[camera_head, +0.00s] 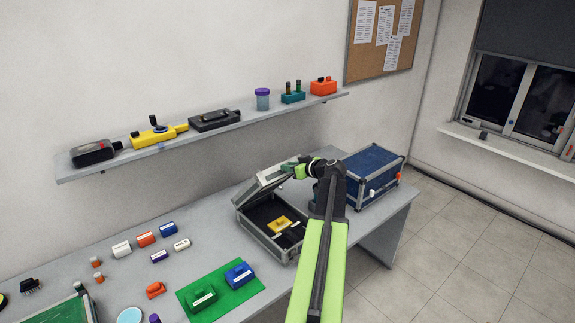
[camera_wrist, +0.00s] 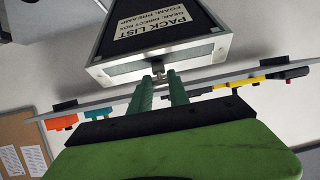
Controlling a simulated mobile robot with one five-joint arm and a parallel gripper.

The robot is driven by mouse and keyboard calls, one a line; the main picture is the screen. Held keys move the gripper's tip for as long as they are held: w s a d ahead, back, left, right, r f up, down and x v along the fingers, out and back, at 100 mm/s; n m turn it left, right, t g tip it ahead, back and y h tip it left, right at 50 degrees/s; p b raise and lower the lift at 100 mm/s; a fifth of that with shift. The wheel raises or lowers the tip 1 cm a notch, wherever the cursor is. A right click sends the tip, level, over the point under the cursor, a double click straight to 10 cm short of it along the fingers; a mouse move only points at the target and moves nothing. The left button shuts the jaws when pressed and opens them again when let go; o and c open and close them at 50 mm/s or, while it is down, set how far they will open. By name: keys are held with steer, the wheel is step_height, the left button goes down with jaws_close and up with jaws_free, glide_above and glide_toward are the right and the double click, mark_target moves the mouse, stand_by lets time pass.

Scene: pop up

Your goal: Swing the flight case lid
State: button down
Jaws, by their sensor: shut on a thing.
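The grey flight case (camera_head: 243,222) stands on the table with its lid (camera_head: 262,184) raised and tilted above the dark foam inside. A yellow item (camera_head: 280,224) sits in the foam. My gripper (camera_head: 288,168) is at the lid's free edge. In the wrist view, my green fingers (camera_wrist: 167,82) are shut on a small metal tab (camera_wrist: 157,68) at the metal lid edge (camera_wrist: 160,62). The lid's inside bears a "PACK LIST" label (camera_wrist: 163,32). My arm covers the right part of the case in the head view.
A closed blue case (camera_head: 371,168) stands to the right on the table. A wall shelf (camera_head: 235,128) with several devices runs behind and above. A green mat (camera_head: 222,297) with two blocks and several small boxes lie to the left.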

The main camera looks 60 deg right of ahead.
steer(key=shift+s+a+f+b, duration=0.2)
steer(key=shift+s+f+b, duration=0.35)
steer(key=shift+s, duration=0.2)
steer(key=shift+s+a+f+b, duration=0.15)
steer(key=shift+s+f+b, duration=0.3)
steer(key=shift+s+f, duration=0.25)
steer(key=shift+s+a+f+b, duration=0.2)
steer(key=shift+s+f+b, duration=0.35)
steer(key=shift+s, duration=0.2)
steer(key=s+a+f+b, duration=0.2)
steer(key=s+f+b, duration=0.5)
steer(key=f+b, duration=0.2)
steer(key=shift+f, duration=0.3)
steer(key=shift+b, duration=0.3)
steer(key=s+a+f+b, duration=0.1)
steer(key=s+f+b, duration=0.2)
steer(key=f+b, duration=0.8)
steer(key=shift+s, duration=0.4)
steer(key=shift+f, duration=0.1)
